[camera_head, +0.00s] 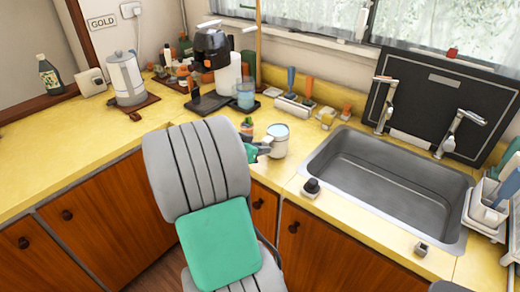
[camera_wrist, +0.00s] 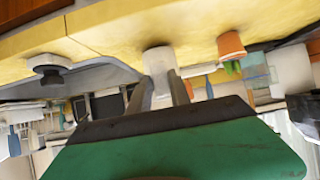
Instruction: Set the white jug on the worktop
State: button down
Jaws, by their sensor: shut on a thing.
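In the wrist view, which looks upside down, the two dark fingers of my gripper (camera_wrist: 163,93) stand on both sides of the white jug (camera_wrist: 159,62). The jug's base end lies against the yellow worktop (camera_wrist: 110,28) in that view. I cannot tell whether it touches the surface or hangs just above it. My arm hides part of the worktop's front edge.
The steel sink (camera_head: 385,175) is right of the jug, with a dark stopper-like item (camera_head: 312,186) on its near rim. A small orange pot (camera_wrist: 231,46) stands close by. A blue glass (camera_head: 245,95) and coffee machine (camera_head: 212,48) are behind. The left worktop has free room.

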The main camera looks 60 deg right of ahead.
dwell(0.4)
jog(key=shift+f+b, duration=0.35)
jog(key=shift+b, duration=0.05)
jog(key=shift+f, duration=0.2)
jog(key=shift+r, duration=0.1)
jog(key=c, duration=1.9)
grip_release()
jog(key=shift+c, duration=0.2)
jog(key=o, duration=0.4)
jog(key=shift+o, duration=0.5)
jog(key=o, duration=0.4)
